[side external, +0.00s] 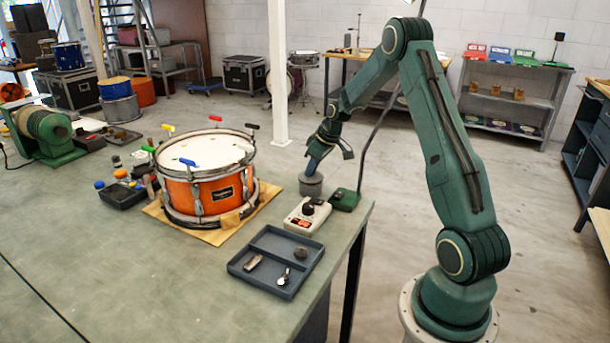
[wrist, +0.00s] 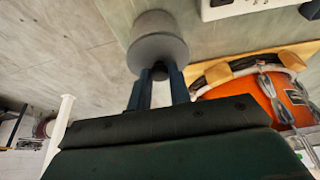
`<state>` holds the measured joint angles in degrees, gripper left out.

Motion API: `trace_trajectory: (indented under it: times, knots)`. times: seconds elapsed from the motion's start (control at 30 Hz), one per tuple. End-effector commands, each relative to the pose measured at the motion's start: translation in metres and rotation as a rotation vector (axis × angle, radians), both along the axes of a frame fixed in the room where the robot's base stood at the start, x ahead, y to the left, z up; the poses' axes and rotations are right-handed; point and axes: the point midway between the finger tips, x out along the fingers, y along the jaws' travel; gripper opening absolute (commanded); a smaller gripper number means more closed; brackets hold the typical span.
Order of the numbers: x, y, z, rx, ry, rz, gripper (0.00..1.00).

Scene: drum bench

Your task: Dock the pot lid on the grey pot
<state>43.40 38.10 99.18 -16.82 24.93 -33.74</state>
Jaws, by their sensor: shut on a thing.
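The grey pot (side external: 311,187) is a small round cylinder on the bench near its back right edge. It also shows in the wrist view (wrist: 155,20). The pot lid (wrist: 155,50) is a grey disc with a dark knob, facing the wrist camera at the pot's top. I cannot tell whether the lid is fully seated or slightly above the rim. My gripper (side external: 313,167) reaches down over the pot, and in the wrist view its two fingers (wrist: 160,74) are shut on the lid's knob. In the side view the lid is too small to tell from the pot.
An orange drum (side external: 205,185) stands on a tan board left of the pot. A white control box (side external: 307,216) and a grey divided tray (side external: 257,277) are in front. The bench's left front is clear.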

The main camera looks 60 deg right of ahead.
Motion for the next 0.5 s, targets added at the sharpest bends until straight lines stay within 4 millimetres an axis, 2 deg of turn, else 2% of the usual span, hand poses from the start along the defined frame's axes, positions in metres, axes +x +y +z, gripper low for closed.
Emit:
trace_trajectory:
  times: [0.5]
  knots:
    - [-0.0002, 0.0002, -0.0077, 0.001, 0.001, 0.000, 0.00]
